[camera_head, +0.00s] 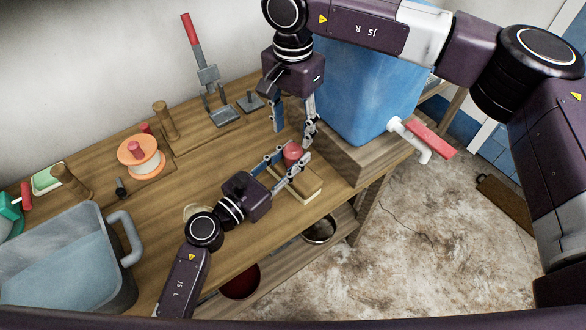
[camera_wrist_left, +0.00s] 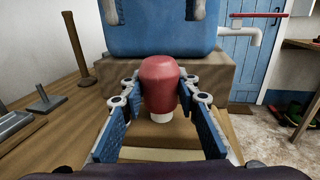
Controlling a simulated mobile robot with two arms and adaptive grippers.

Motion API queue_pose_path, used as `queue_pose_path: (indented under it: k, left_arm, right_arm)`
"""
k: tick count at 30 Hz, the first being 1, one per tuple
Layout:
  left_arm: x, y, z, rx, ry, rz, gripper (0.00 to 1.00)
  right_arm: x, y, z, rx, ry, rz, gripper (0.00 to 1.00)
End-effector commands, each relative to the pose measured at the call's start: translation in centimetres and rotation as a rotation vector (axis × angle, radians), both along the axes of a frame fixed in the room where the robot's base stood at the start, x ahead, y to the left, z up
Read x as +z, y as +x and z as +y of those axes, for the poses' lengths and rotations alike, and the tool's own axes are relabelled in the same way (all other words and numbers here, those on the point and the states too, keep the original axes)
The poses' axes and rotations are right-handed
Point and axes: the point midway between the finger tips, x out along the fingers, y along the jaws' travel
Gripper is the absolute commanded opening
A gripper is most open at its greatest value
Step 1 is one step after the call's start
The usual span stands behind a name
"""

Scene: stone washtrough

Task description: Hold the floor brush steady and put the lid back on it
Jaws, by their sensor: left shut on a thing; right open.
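A wooden block with a pale underside (camera_head: 312,190), which looks like the floor brush, lies on the bench near its front edge. A rounded red piece with a white neck (camera_wrist_left: 158,85) stands upright over the block; I cannot tell whether it is the lid. My left gripper (camera_head: 284,164) is shut on the red piece, with a finger on each side in the left wrist view (camera_wrist_left: 158,98). My right gripper (camera_head: 294,124) hangs open and empty just behind the red piece. No separate lid can be made out for sure.
A blue tank (camera_head: 365,90) with a red-handled tap (camera_head: 430,138) stands on a wooden block at right. An orange spool-like item (camera_head: 140,156), a peg (camera_head: 165,121) and a red-handled tool (camera_head: 200,60) stand at back left. A grey basin (camera_head: 65,255) is front left.

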Motion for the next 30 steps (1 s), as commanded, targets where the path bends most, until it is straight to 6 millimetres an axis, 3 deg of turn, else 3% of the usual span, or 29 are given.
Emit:
queue_pose_path:
  k: [21,30]
  left_arm:
    - [-0.02,-0.01,0.01,0.0,0.0,0.0,0.0]
    - [-0.02,0.0,0.01,0.0,0.0,0.0,0.0]
  right_arm:
    - [0.0,0.02,0.0,1.223,0.0,0.0,0.45]
    - [-0.01,0.01,-0.01,1.586,0.0,0.0,0.45]
